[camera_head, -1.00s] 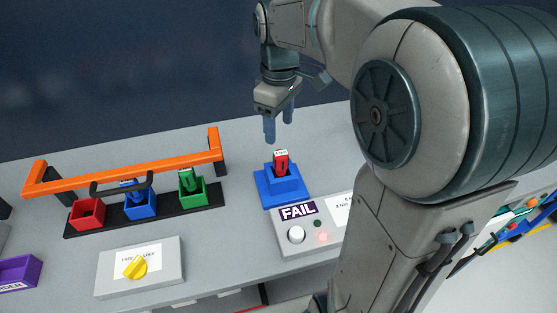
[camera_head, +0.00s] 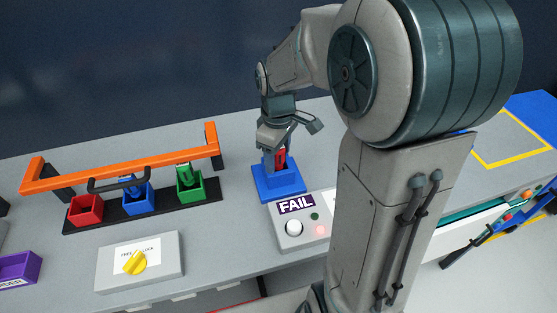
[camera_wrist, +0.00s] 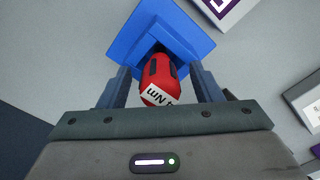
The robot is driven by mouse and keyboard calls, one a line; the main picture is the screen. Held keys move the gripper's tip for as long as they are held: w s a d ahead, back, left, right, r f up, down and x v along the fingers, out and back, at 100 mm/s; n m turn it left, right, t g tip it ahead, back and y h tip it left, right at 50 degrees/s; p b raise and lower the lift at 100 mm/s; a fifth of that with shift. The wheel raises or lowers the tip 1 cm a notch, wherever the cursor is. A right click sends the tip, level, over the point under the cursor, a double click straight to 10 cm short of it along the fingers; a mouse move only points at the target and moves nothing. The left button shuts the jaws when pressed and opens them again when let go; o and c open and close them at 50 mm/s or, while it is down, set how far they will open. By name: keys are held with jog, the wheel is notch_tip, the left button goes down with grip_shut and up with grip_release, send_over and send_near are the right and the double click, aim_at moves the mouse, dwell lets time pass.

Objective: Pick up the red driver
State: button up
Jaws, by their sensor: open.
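The red driver (camera_head: 281,158) stands upright in a blue stepped holder (camera_head: 278,191) on the bench. In the wrist view the red driver (camera_wrist: 158,80) has a white label with dark lettering, and the blue holder (camera_wrist: 190,35) lies beyond it. My gripper (camera_head: 277,163) is lowered over the driver. In the wrist view my gripper (camera_wrist: 163,85) is open, with one finger on each side of the driver. A gap shows between the driver and the fingers. The driver's lower end is hidden in the holder.
A test box (camera_head: 306,230) with a FAIL display stands just in front of the holder. A box with a yellow knob (camera_head: 135,262) sits nearer.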

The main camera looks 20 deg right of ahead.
jog(key=shift+c, duration=0.3)
jog(key=c, duration=1)
jog(key=shift+c, duration=0.8)
jog(key=shift+r, duration=0.15)
